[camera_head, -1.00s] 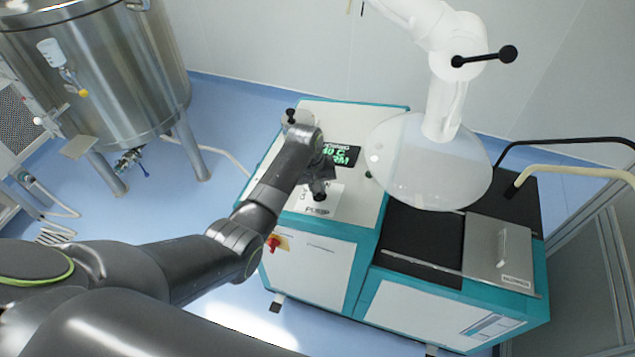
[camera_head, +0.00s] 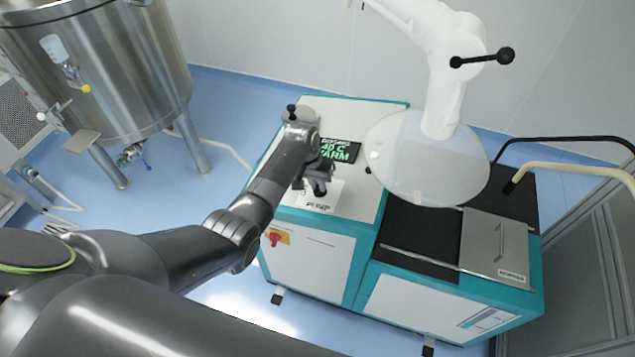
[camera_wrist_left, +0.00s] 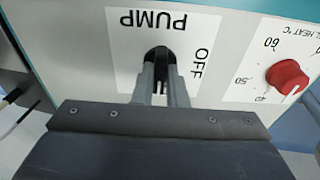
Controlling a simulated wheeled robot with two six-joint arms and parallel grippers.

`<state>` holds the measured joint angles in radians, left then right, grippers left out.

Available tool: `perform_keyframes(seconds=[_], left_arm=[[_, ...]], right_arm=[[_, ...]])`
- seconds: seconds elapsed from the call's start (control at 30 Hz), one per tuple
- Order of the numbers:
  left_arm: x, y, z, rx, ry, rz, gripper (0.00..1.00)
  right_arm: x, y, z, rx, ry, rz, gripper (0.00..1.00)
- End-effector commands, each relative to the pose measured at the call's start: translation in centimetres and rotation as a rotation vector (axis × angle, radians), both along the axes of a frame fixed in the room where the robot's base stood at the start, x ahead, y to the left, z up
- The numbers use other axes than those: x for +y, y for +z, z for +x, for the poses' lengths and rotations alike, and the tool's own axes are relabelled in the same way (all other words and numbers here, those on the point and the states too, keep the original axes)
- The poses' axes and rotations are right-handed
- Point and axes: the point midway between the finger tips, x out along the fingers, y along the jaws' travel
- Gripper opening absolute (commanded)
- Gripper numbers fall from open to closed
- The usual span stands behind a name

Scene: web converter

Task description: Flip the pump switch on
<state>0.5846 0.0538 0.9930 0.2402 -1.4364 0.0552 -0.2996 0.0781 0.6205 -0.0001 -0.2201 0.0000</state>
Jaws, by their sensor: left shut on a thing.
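The pump switch (camera_wrist_left: 158,55) is a dark lever on a white plate marked PUMP and OFF (camera_wrist_left: 125,45) in the left wrist view. The fingers of my left gripper (camera_wrist_left: 160,82) are shut on the lever and hide much of it. In the head view my left gripper (camera_head: 319,186) is over the PUMP plate (camera_head: 318,205) on top of the white and teal cabinet (camera_head: 357,205). The switch is mostly hidden there by the gripper. My right gripper is not in view.
A display with green text (camera_head: 340,150) lies behind the gripper. A red heat dial (camera_wrist_left: 287,76) is beside the PUMP plate. A clear round shield on a white arm (camera_head: 425,165) hangs to the right. A red switch (camera_head: 273,239) is on the cabinet front. A steel tank (camera_head: 110,75) stands left.

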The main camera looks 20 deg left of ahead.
Motion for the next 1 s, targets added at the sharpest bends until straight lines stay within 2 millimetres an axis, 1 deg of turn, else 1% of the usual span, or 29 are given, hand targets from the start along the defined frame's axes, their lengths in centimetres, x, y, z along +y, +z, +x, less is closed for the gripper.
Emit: perform_keyframes(seconds=[0.23, 0.27, 0.4, 0.77, 0.87, 1.0], left_arm=[[0.0, 0.0, 0.0, 0.000, -0.002, 0.000, 0.00], [0.0, 0.0, 0.0, 0.000, -0.002, 0.000, 0.16], [0.0, 0.0, 0.0, 0.000, -0.001, 0.000, 0.34], [0.0, 0.2, 0.0, -0.001, 0.000, 0.000, 0.34], [0.2, 0.9, 0.0, -0.003, 0.000, 0.000, 0.34], [0.5, 2.4, -0.2, -0.004, 0.002, 0.001, 0.34]], right_arm=[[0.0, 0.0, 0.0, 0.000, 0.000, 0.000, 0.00], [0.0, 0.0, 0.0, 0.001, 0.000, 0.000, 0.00], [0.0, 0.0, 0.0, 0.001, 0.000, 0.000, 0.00], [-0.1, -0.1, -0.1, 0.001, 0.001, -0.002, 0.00], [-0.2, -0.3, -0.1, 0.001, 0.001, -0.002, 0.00], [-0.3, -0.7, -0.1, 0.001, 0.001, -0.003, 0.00]])
